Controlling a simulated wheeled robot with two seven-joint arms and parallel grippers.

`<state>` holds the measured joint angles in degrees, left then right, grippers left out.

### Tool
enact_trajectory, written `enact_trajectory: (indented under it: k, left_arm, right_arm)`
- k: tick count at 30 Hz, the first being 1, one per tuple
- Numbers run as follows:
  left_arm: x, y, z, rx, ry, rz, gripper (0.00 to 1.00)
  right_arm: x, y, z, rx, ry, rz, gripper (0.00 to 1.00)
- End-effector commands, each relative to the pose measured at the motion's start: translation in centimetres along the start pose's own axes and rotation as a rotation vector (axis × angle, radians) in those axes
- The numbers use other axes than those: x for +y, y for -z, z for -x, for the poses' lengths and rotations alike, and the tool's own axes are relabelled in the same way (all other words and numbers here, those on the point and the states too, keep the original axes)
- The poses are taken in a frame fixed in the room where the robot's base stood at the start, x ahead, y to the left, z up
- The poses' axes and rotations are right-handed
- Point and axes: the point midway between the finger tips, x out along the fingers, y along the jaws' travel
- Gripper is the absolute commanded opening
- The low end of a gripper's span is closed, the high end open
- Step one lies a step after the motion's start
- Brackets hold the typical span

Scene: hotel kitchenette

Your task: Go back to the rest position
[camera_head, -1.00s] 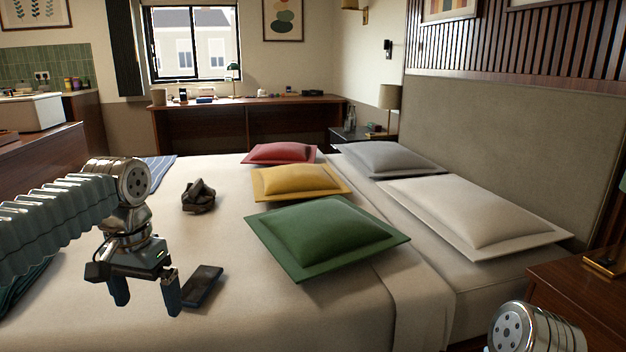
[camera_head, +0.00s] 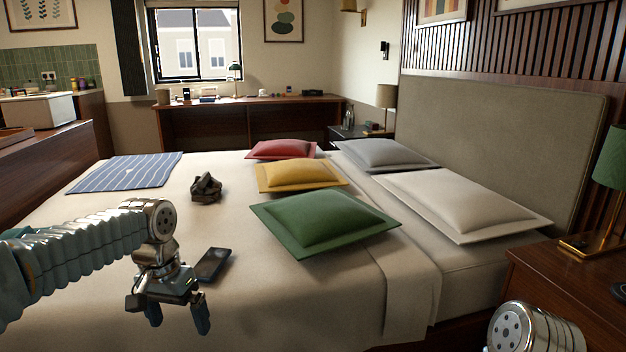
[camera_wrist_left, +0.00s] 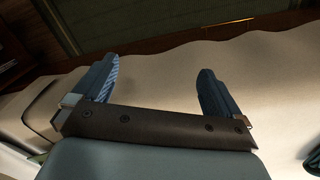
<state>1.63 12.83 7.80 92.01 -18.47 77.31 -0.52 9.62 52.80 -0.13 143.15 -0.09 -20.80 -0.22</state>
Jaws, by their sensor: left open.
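My left gripper (camera_head: 178,318) is in the lower left of the head view, over the near part of the bed (camera_head: 300,320). Its two dark fingers point down, spread apart, with nothing between them. The left wrist view also shows the open fingers (camera_wrist_left: 155,88) with the pale bed cover beyond them. A dark phone-like object (camera_head: 213,264) lies on the bed just behind the gripper, apart from the fingers. Of my right arm only a silver joint shows at the lower right; the right gripper is out of view.
A dark crumpled item (camera_head: 206,188), a striped cloth (camera_head: 125,172) and green (camera_head: 325,222), yellow (camera_head: 300,175) and red (camera_head: 281,149) cushions lie on the bed. A nightstand (camera_head: 560,285) with a green lamp (camera_head: 612,160) stands at the right. The bed's near middle is clear.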

Motion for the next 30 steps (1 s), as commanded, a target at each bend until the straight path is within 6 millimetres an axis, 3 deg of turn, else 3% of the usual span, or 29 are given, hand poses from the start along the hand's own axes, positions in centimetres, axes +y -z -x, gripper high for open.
enact_trajectory:
  k: [8, 11, 14, 15, 18, 21, 24, 30]
  left_arm:
    - [3.1, 2.0, -10.8, 0.009, -0.102, -0.008, 0.99]
    - [5.1, 1.6, -16.7, 0.015, -0.162, 0.011, 0.99]
    - [8.1, -0.6, -24.2, 0.019, -0.236, 0.061, 0.99]
    - [9.3, -2.0, -27.1, 0.023, -0.262, 0.094, 0.99]
    - [11.8, -6.4, -32.7, 0.036, -0.302, 0.184, 0.99]
    - [13.3, -10.6, -35.9, 0.044, -0.309, 0.262, 0.99]
    - [14.0, -13.6, -37.4, 0.052, -0.3, 0.314, 0.99]
    - [14.1, -14.0, -37.5, 0.054, -0.297, 0.322, 0.99]
  right_arm:
    - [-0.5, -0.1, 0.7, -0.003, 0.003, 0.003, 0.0]
    - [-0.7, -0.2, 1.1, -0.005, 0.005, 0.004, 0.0]
    - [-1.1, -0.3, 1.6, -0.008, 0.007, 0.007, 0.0]
    - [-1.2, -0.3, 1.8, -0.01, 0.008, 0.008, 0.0]
    - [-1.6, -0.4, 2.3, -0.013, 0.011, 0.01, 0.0]
    - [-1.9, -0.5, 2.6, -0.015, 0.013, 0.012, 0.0]
    - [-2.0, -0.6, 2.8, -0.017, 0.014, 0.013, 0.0]
    - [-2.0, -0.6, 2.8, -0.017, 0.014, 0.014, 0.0]
